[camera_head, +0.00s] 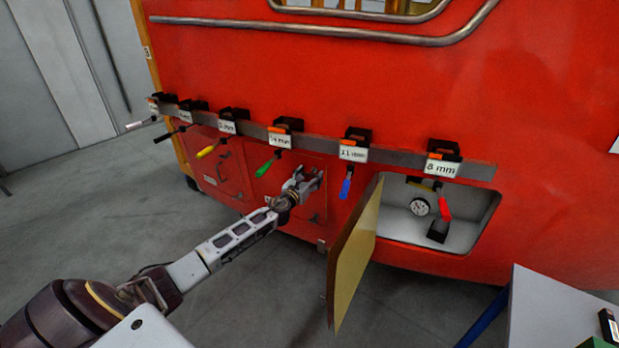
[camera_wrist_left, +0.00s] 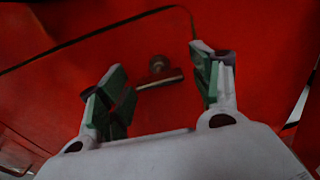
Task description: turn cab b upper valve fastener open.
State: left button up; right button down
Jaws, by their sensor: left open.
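My left gripper (camera_head: 305,183) is in front of a closed hatch panel (camera_head: 318,212) on the red train front. In the left wrist view its two green-padded fingers (camera_wrist_left: 160,88) stand wide apart with nothing held. A small metal fastener (camera_wrist_left: 159,75) with a round knob and a short, slightly slanted bar sits on the red panel (camera_wrist_left: 255,90) between and beyond the fingertips. I see no contact with it. In the head view the gripper appears to hide this fastener. No label naming it is readable. My right gripper is not in view.
A rail (camera_head: 390,158) above carries several tools with coloured handles and size labels; the blue handle (camera_head: 345,188) hangs right of the gripper. An open hatch door (camera_head: 356,258) juts out beside a recess with a gauge (camera_head: 420,207). A white table (camera_head: 550,310) stands lower right.

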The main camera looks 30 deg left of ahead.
pick_arm(q)
jog(key=c, duration=1)
jog(key=shift+c, duration=0.2)
